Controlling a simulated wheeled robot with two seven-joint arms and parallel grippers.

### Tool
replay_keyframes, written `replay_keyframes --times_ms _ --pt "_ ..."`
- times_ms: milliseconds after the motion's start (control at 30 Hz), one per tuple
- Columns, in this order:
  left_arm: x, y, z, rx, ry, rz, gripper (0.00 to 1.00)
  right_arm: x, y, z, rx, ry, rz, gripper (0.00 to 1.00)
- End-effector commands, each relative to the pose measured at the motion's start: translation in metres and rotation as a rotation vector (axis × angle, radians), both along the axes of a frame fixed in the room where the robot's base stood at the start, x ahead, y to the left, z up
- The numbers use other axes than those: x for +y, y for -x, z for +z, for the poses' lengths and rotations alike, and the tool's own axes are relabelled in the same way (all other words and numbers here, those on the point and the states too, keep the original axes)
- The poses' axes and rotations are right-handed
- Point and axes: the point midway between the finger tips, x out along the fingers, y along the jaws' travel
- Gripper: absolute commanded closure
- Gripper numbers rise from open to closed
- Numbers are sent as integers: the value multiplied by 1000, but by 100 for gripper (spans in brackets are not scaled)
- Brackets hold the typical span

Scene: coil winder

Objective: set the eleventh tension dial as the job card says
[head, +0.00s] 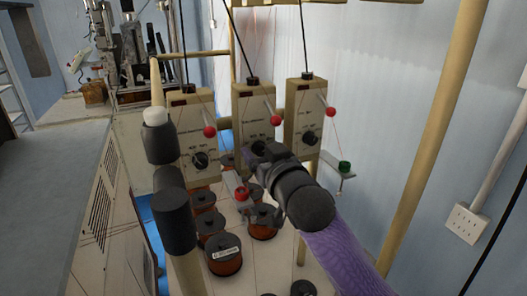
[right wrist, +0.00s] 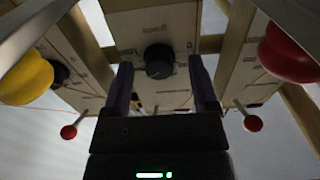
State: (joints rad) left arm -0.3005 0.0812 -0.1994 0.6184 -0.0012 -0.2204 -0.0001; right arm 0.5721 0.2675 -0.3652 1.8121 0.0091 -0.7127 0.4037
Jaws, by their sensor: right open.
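Three beige tension boxes stand in a row: left (head: 191,115), middle (head: 252,105) and right (head: 303,105). Black dials show on the left box (head: 200,160) and right box (head: 309,138). My right gripper (head: 262,152) is in front of the lower middle box and hides its dial in the head view. In the right wrist view the open fingers (right wrist: 160,76) stand either side of a black dial (right wrist: 159,58); contact cannot be told. The box numbers and dial scale are too small to read. No job card can be made out. My left gripper is not in view.
Red-tipped levers (head: 275,120) stick out from the boxes, with thin wires near them. Several copper wire spools (head: 223,255) stand below. A small bracket with a green piece (head: 344,167) is at the right. A wooden post (head: 440,130) stands further right.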

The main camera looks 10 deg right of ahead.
Motion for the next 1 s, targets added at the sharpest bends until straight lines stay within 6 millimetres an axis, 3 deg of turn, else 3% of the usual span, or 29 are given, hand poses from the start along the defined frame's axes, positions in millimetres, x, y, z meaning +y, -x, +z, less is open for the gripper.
replay_keyframes --times_ms 133,167,500,1000 --pt "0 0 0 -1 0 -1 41 0 0 0 0 0 0 24" --pt "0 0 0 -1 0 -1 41 0 0 0 0 0 0 28" --pt "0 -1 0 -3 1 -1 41 0 0 0 1 0 0 100" --pt "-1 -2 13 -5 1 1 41 0 0 2 -17 110 -1 100"
